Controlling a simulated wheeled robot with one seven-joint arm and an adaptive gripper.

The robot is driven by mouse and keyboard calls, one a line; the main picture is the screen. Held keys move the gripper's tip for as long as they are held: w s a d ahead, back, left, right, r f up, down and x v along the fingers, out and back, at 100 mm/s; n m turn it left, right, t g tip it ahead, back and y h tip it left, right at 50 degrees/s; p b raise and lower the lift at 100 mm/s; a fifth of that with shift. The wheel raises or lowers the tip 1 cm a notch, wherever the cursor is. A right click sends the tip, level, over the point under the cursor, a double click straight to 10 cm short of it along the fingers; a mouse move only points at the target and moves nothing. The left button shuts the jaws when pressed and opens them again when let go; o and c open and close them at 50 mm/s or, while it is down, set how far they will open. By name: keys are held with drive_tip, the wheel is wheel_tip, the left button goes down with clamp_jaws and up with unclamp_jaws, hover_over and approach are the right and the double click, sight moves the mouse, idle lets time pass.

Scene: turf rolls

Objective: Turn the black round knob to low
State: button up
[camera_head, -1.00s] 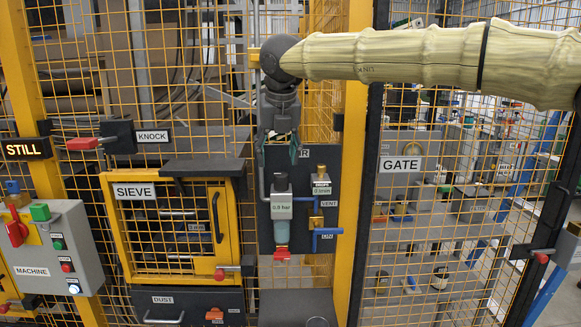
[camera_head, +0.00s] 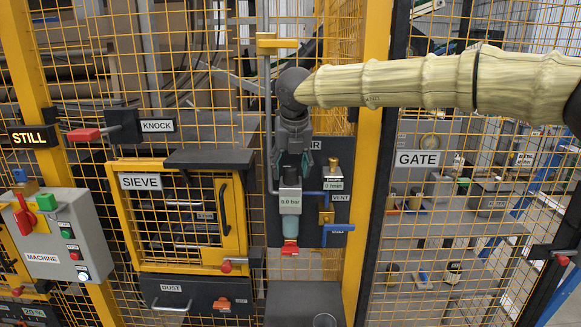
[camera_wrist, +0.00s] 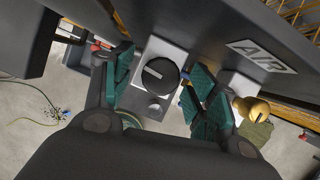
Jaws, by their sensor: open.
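The black round knob (camera_wrist: 160,76) has a pale line across its face and sits on top of the light grey regulator block (camera_wrist: 146,101) in the wrist view. In the head view the regulator (camera_head: 290,200) hangs on the dark AIR panel (camera_head: 318,225), with a small display and a clear bowl below; my gripper hides most of the knob there. My gripper (camera_head: 293,170) points down just over the regulator top. In the wrist view my gripper (camera_wrist: 166,88) is open, its green-padded fingers on either side of the knob, with gaps that look clear of it.
A brass-coloured fitting (camera_wrist: 250,108) stands close to the right finger in the wrist view. The yellow SIEVE door (camera_head: 188,217) is to the left, a yellow post (camera_head: 362,200) to the right, and a grey ledge (camera_head: 290,303) below.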

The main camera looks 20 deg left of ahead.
drive_tip(key=shift+w+f, duration=0.75)
drive_tip(key=shift+w, duration=0.1)
drive_tip(key=shift+s+a+r, duration=0.1)
drive_tip(key=shift+s+r, duration=0.05)
drive_tip(key=shift+s, duration=0.35)
drive_tip(key=shift+s+a+r, duration=0.1)
drive_tip(key=shift+s+r, duration=0.05)
drive_tip(key=shift+s, duration=0.35)
drive_tip(key=shift+w+f, duration=0.25)
drive_tip(key=shift+w, duration=0.05)
drive_tip(key=shift+w+d+f, duration=0.1)
drive_tip(key=shift+w+f, duration=0.1)
drive_tip(key=shift+w, duration=0.15)
drive_tip(key=c, duration=0.3)
drive_tip(key=shift+w, duration=0.1)
drive_tip(key=c, duration=0.3)
drive_tip(key=shift+s+r, duration=0.2)
drive_tip(key=shift+s, duration=0.1)
drive_tip(key=c, duration=0.4)
drive_tip(key=shift+w, duration=0.1)
drive_tip(key=shift+c, duration=0.2)
